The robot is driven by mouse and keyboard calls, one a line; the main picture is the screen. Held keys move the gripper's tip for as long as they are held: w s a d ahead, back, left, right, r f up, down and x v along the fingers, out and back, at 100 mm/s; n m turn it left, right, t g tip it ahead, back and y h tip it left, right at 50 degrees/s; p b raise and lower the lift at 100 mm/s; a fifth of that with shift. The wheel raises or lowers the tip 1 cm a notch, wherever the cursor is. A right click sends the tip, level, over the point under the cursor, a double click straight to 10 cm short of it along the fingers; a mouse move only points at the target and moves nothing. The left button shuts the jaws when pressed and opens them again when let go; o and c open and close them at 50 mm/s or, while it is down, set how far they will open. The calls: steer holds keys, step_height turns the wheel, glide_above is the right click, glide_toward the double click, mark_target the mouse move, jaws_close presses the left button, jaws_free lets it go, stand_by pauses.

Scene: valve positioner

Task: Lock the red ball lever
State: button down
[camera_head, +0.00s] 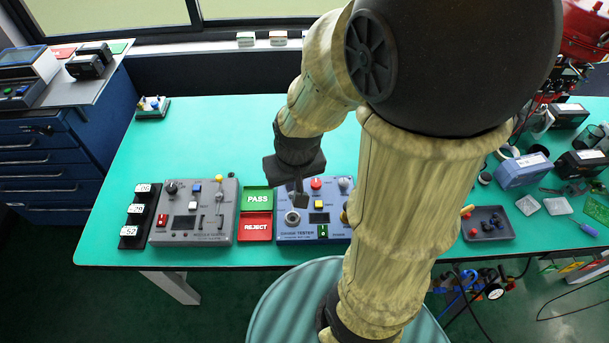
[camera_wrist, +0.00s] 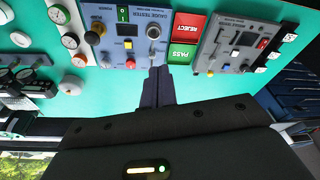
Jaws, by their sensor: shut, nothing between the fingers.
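A red ball (camera_head: 316,183) tops a control at the far edge of the blue tester box (camera_head: 285,236). It also shows in the wrist view (camera_wrist: 130,64), just left of my fingertips. Whether its lever is locked cannot be told. My gripper (camera_head: 298,202) is shut and empty, pointing down over the left part of the blue box. In the wrist view its closed fingers (camera_wrist: 158,72) reach the box's edge, to the right of the red ball and apart from it. My arm hides the right side of the box in the head view.
A grey tester (camera_head: 190,237) with a yellow ball lever (camera_head: 219,178) stands left, beyond the green PASS (camera_head: 257,198) and red REJECT (camera_head: 256,226) plates. A dark tray (camera_head: 499,235) and several instruments lie right.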

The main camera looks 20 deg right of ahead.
steer(key=w+d+f+m+g+y+b, duration=0.2)
steer(key=w+d+f+m+y+b, duration=0.15)
steer(key=d+f+m, duration=0.75)
steer(key=m+t+y+b, duration=0.2)
steer(key=m+t+y, duration=0.25)
steer(key=m, duration=0.95)
glide_toward(317, 184)
step_height(317, 184, up, 3)
steer(key=h, duration=0.1)
steer(key=shift+s+a+r+t, duration=0.2)
steer(key=shift+s+a+t, duration=0.05)
steer(key=shift+a+t, duration=0.1)
steer(key=p+x, duration=0.1)
steer(key=x, duration=0.9)
steer(key=shift+s, duration=0.1)
steer(key=w+a+p, duration=0.1)
steer(key=w+a, duration=0.1)
steer(key=shift+w+a+r, duration=0.1)
steer(key=shift+a, duration=0.3)
steer(key=shift+w+a, duration=0.15)
steer(key=shift+w, duration=0.05)
steer(key=shift+w+p, duration=0.1)
steer(key=shift+p, duration=0.25)
